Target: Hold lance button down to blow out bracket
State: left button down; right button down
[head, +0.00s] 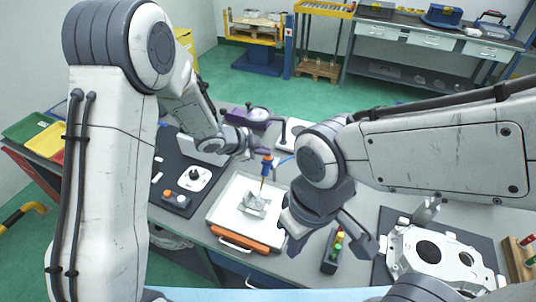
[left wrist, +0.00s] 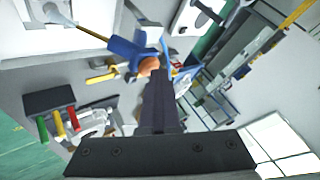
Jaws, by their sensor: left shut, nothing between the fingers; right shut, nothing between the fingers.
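The blue lance (head: 267,168) stands upright over a white tray (head: 224,210), its thin brass tube pointing down at the grey bracket (head: 255,204) in the tray. In the left wrist view the lance's blue body (left wrist: 134,50) has a round orange button (left wrist: 148,66). My left gripper (head: 264,151) is shut and empty, its fingertips (left wrist: 158,76) at the orange button; they look in contact, but how far it is pressed I cannot tell. My right gripper (head: 366,245) is shut and empty, to the right of the tray and apart from it.
A dark block with coloured pieces (head: 333,250) stands below my right gripper. A large white casting (head: 435,252) lies on a dark mat at the right. A dark mat with small parts (head: 190,178) lies left of the tray. Red, yellow and green bins (head: 45,138) stand at far left.

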aim_at(264, 157)
pick_arm(q)
jog(key=shift+r+p, duration=0.75)
jog(key=shift+r, duration=0.1)
jog(key=shift+r, duration=0.1)
notch_tip(264, 157, up, 5)
jog(key=p, duration=0.5)
